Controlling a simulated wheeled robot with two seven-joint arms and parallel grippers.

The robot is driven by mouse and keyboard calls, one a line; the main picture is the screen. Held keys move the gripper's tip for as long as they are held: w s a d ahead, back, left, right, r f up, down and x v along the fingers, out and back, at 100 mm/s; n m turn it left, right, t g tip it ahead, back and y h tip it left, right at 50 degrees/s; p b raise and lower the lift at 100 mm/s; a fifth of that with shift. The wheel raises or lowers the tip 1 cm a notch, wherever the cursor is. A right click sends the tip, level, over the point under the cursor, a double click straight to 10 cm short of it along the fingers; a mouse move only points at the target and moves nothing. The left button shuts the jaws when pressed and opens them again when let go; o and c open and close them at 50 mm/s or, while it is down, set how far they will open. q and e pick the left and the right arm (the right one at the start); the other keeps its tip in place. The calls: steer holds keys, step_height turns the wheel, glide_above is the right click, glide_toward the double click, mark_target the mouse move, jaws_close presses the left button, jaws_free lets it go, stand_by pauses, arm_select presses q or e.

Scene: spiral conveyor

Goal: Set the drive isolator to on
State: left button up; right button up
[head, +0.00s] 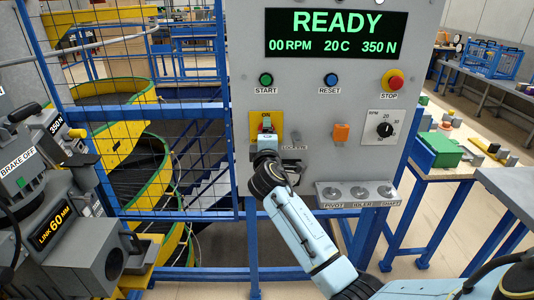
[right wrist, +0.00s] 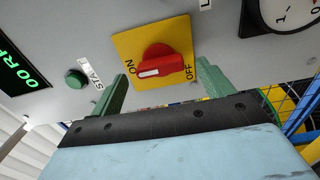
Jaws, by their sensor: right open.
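The drive isolator is a red rotary knob (right wrist: 160,67) on a yellow plate (right wrist: 128,45) on the grey panel. ON is printed at the plate's left and OFF at its right in the right wrist view. The knob's white mark lies at its ON end. In the head view, the yellow plate (head: 254,127) is partly covered by my right gripper (head: 267,134). My right gripper (right wrist: 161,72) is open, its green fingers on either side of the knob, with nothing held. I cannot tell whether a finger touches the knob. My left gripper is not in view.
The panel display (head: 335,33) reads READY, 00 RPM. START (head: 266,80), RESET (head: 331,80) and STOP (head: 392,82) buttons sit above, with an RPM dial (head: 385,129) at right. An orange switch (head: 342,133) is right of the isolator. A mesh fence (head: 190,120) stands left.

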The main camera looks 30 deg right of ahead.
steer(key=v, duration=1.1)
